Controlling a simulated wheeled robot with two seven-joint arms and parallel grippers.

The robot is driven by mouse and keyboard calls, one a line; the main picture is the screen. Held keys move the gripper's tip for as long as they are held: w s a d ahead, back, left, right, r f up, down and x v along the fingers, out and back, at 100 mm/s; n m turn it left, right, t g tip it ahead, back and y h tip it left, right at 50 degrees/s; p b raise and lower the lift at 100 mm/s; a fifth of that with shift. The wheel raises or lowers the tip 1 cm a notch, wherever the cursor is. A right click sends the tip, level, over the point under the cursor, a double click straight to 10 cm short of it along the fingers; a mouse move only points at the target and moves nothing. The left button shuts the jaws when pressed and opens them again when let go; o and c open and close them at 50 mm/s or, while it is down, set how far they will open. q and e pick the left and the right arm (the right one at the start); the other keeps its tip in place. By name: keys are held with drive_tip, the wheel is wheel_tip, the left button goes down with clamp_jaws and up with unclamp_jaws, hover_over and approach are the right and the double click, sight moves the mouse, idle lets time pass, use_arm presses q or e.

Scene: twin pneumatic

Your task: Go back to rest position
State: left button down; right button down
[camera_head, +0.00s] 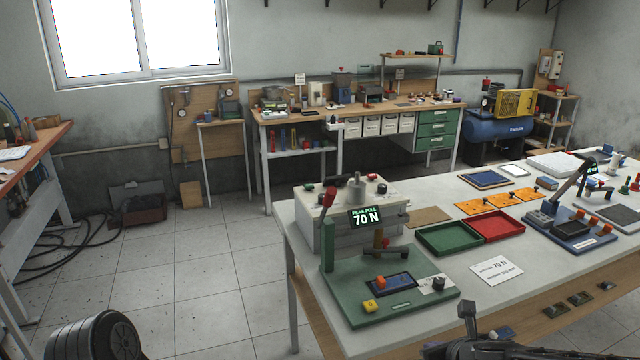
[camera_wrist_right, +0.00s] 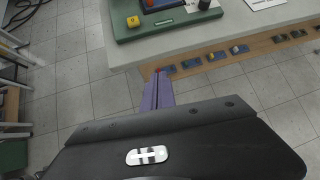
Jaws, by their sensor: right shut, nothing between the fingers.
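My right gripper (camera_wrist_right: 158,78) shows in the right wrist view with its slim purple-grey fingers shut and nothing between them. It is in front of the white-topped table (camera_wrist_right: 250,42), apart from the green test stand (camera_head: 390,312) on it. Dark parts of my own arm show at the bottom right of the head view. The head view does not show the fingertips clearly. A dark rounded part, which seems to be mine, shows at the bottom left. My left gripper is out of view.
The stand has a "70 N" display (camera_head: 366,217), a red-knobbed lever (camera_head: 327,200) and a yellow block (camera_head: 370,306). Small parts sit along the wooden lower ledge (camera_wrist_right: 203,57). The tiled floor (camera_head: 190,290) left of the table is clear.

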drive_tip(key=s+a+f+n+g+b, duration=0.1)
drive_tip(key=s+a+f+n+g, duration=0.15)
drive_tip(key=f+n, duration=0.85)
drive_tip(key=s+a+f+n+g, duration=0.1)
drive_tip(key=s+a+f+n, duration=0.2)
drive_tip(key=f+n, duration=0.75)
drive_tip(key=s+a+f+n+g+y+b, duration=0.1)
drive_tip(key=s+a+f+n+g, duration=0.1)
drive_tip(key=s+a+f+n, duration=0.2)
drive_tip(key=s+a+f+n+g+y+b, duration=0.1)
drive_tip(key=s+a+f+n, duration=0.4)
drive_tip(key=s+f, duration=0.5)
drive_tip(key=s+g+y, duration=0.1)
drive_tip(key=s+g, duration=0.1)
drive_tip(key=s, duration=0.2)
drive_tip(key=shift+s+a+n, duration=0.15)
drive_tip(key=shift+s+n, duration=0.1)
drive_tip(key=shift+n, duration=0.1)
